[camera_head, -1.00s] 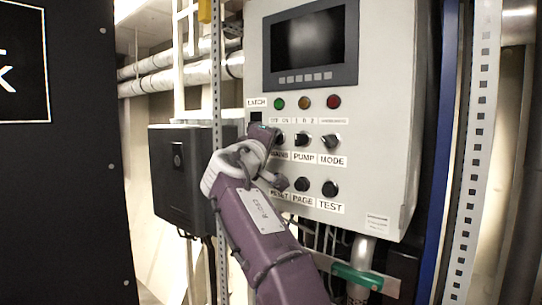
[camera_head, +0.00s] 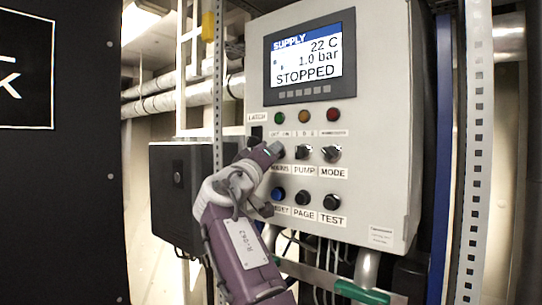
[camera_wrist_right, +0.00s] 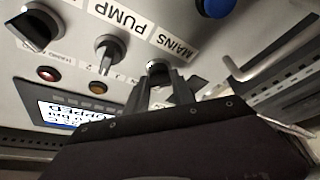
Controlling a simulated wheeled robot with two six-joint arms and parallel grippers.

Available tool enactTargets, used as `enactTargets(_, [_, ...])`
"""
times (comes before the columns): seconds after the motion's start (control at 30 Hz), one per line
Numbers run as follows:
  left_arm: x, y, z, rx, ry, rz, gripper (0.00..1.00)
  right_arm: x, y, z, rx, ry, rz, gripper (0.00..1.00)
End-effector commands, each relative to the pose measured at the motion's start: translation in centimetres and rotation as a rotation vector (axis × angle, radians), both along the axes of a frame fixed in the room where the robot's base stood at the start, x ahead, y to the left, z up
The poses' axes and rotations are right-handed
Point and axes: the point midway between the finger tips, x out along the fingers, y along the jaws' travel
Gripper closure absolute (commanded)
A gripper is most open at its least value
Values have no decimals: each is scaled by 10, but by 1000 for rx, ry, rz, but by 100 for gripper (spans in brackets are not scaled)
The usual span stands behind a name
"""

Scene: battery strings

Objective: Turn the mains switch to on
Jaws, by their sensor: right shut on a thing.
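The mains switch (camera_wrist_right: 157,68) is a dark knob above the MAINS label on the grey control panel (camera_head: 385,130). In the head view the switch is mostly hidden behind my right gripper (camera_head: 274,150). In the right wrist view my right gripper (camera_wrist_right: 166,92) has its two fingers closed around the knob. The panel's screen (camera_head: 310,60) is lit and reads SUPPLY, 22 C, 1.0 bar, STOPPED. The exact angle of the knob cannot be read. My left gripper is not in view.
The pump switch (camera_head: 303,152) and mode switch (camera_head: 330,153) are to the right. Below are a blue reset button (camera_head: 278,194) and black page (camera_head: 302,198) and test (camera_head: 331,202) buttons. A bent metal handle (camera_wrist_right: 265,62) is close to the gripper in the wrist view.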

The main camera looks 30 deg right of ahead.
Motion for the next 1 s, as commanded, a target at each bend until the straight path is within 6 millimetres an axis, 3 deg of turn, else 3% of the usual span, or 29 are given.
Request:
enactTargets(0.2, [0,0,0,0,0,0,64,0,0,-1,3,1,0,100])
enactTargets(0.23, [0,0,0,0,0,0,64,0,0,-1,3,1,0,68])
enactTargets(0.3, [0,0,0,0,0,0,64,0,0,-1,2,0,0,49])
enactTargets(0.67, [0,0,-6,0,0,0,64,-3,5,-4,1,0,2,49])
enactTargets(1.0, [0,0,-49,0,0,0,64,-44,57,-26,1,0,5,49])
